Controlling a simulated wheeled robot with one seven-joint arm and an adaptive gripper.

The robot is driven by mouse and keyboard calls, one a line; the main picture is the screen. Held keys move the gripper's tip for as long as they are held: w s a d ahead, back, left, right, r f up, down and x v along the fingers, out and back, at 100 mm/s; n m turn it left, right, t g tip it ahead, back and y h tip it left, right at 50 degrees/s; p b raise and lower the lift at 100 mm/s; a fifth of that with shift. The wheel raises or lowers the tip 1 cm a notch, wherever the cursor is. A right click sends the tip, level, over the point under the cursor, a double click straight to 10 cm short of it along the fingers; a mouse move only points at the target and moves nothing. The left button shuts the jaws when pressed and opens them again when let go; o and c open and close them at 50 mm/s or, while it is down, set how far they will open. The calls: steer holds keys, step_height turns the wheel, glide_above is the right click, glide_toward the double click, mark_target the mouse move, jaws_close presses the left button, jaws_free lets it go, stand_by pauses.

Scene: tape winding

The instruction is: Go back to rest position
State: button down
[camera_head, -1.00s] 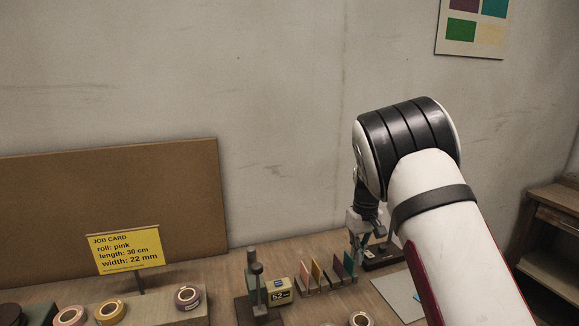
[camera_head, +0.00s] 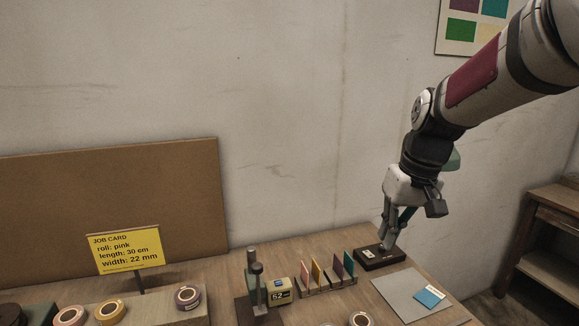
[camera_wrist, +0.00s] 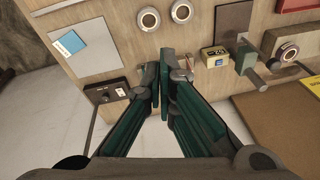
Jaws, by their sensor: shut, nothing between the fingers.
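My gripper (camera_head: 390,242) is shut and empty. In the head view it points down over the right part of the bench, its fingertips in front of or just above a small dark box (camera_head: 372,262); I cannot tell if they touch it. In the wrist view my gripper (camera_wrist: 161,70) has its green-padded fingers together over the bench edge by the wall. The dark box (camera_wrist: 108,92) is beside the fingers there. The fingers partly hide the rack of coloured cards (camera_head: 337,275), which shows clearly in the head view.
A grey sheet (camera_head: 400,295) with a blue card (camera_head: 430,296) lies at the bench's right. A post stand (camera_head: 256,290), a yellow gauge (camera_head: 279,291) and several tape rolls (camera_head: 187,297) stand left. A yellow job card (camera_head: 125,250) stands before a brown board (camera_head: 80,200). Wall behind.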

steer(key=s+r+m+t+h, duration=0.1)
steer(key=s+t, duration=0.1)
steer(key=s, duration=2.2)
steer(key=shift+r+t+h, duration=0.3)
steer(key=shift+r, duration=0.1)
steer(key=shift+s, duration=0.1)
